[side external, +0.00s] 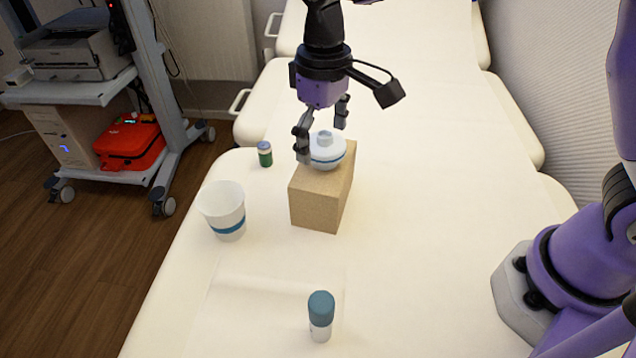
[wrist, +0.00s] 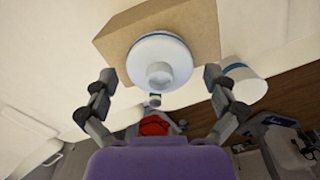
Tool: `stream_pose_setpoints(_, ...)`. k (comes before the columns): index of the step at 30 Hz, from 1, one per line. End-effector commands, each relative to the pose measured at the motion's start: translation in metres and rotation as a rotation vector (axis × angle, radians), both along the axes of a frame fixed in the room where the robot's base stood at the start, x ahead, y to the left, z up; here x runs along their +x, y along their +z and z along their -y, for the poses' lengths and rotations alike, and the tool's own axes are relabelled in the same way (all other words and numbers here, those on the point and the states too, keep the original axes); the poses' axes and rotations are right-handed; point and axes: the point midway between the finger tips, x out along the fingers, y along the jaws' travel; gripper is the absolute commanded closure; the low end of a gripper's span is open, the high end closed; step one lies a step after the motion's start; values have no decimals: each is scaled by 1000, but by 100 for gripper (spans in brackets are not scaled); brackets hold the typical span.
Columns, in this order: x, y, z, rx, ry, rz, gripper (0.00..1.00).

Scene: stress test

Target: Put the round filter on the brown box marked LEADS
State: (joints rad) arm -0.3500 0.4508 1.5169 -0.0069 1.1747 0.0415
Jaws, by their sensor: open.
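The round filter (side external: 326,150) is white with a blue band and a short neck on top. It rests on top of the brown box (side external: 318,206), towards its far part in the side view. No LEADS marking is readable on the faces I see. My gripper (side external: 322,130) is open, with its fingers around the filter's sides from above. In the wrist view the filter (wrist: 160,62) lies on the box (wrist: 203,18), and my gripper (wrist: 163,88) shows its two fingers spread wide, apart from the filter.
A white cup with a blue band (side external: 224,210) stands left of the box. A small green-labelled vial (side external: 265,153) stands behind it. A teal-capped container (side external: 320,316) stands near the front. The padded bed (side external: 430,200) is clear right of the box.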

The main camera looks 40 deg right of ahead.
Motion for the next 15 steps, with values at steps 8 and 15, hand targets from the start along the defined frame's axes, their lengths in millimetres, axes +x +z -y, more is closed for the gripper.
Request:
stream_pose_setpoints(8,1,63,0,2,0,7,0)
stream_pose_setpoints(15,1,103,0,-2,0,3,0)
